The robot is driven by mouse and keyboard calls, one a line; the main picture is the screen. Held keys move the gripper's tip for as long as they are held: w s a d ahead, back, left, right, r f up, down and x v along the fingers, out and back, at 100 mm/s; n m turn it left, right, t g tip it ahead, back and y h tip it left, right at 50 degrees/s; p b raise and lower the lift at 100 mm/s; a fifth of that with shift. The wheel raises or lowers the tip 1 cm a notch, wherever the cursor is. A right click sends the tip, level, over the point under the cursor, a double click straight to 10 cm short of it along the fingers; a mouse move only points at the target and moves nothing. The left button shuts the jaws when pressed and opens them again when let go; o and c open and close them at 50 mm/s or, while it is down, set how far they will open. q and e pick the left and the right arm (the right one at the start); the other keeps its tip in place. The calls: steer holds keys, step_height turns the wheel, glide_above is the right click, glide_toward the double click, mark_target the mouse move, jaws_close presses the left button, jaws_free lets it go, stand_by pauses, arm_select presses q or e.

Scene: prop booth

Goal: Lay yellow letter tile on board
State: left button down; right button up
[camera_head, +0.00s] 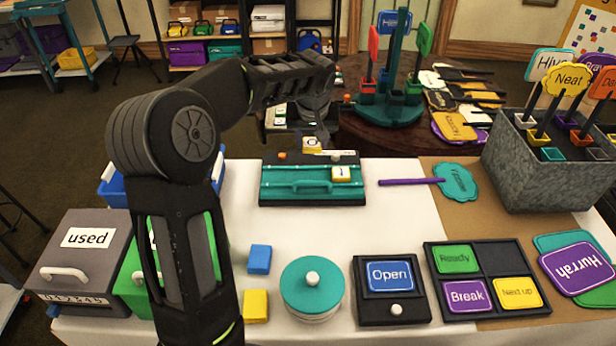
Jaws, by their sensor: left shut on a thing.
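My left arm comes up from the bottom left and bends over the table. Its gripper (313,135) points down above the back edge of the teal and black board (276,190), shut on a yellow letter tile (312,145) with a white face. I cannot tell whether the held tile touches the board. Another yellow tile (342,174) with a white face lies on the right part of the board. A plain-looking yellow block (256,306) and a blue block (260,259) lie on the table in front. My right gripper is out of view.
A teal-lidded round pot (312,288), an "Open" sign box (391,290) and a sign tray (486,281) stand in front. A purple-handled sign (457,181) lies right of the board. A grey planter (545,168) stands far right, a "used" box (83,262) at left.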

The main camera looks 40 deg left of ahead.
mark_target(312, 153)
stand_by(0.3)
arm_select(q)
steer(key=shift+f, duration=2.5)
steer(key=shift+f, duration=2.5)
steer(key=shift+f, duration=0.15)
steer(key=c, duration=0.8)
jaws_free()
